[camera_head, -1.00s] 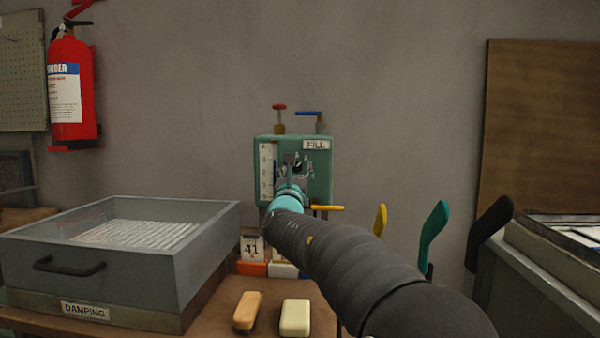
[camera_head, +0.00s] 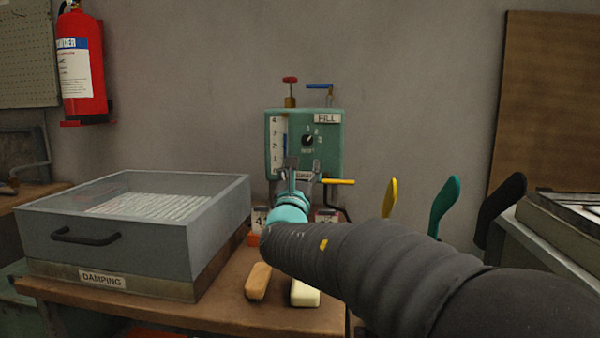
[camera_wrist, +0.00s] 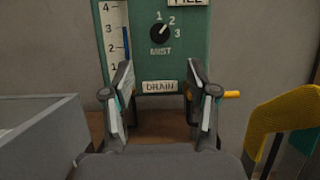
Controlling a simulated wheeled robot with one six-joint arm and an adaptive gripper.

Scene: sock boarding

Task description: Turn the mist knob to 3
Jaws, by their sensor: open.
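The mist knob (camera_head: 308,140) is a small black round knob on the front of the green box (camera_head: 333,155). In the wrist view the knob (camera_wrist: 160,34) has the numbers 1, 2 and 3 around its upper right and the word MIST below. Its light mark appears to point up and right, toward 2, but it is small. My gripper (camera_head: 303,168) is below the knob, in front of the box's lower part. In the wrist view my gripper (camera_wrist: 160,82) has its fingers spread and empty, with the DRAIN label (camera_wrist: 160,87) showing between them.
A yellow lever (camera_head: 338,181) sticks out at the box's lower right. Red (camera_head: 290,80) and blue (camera_head: 319,86) valve handles stand on top. The grey damping tray (camera_head: 150,245) is at the left. Yellow, teal and black upright shapes (camera_head: 443,205) stand at the right.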

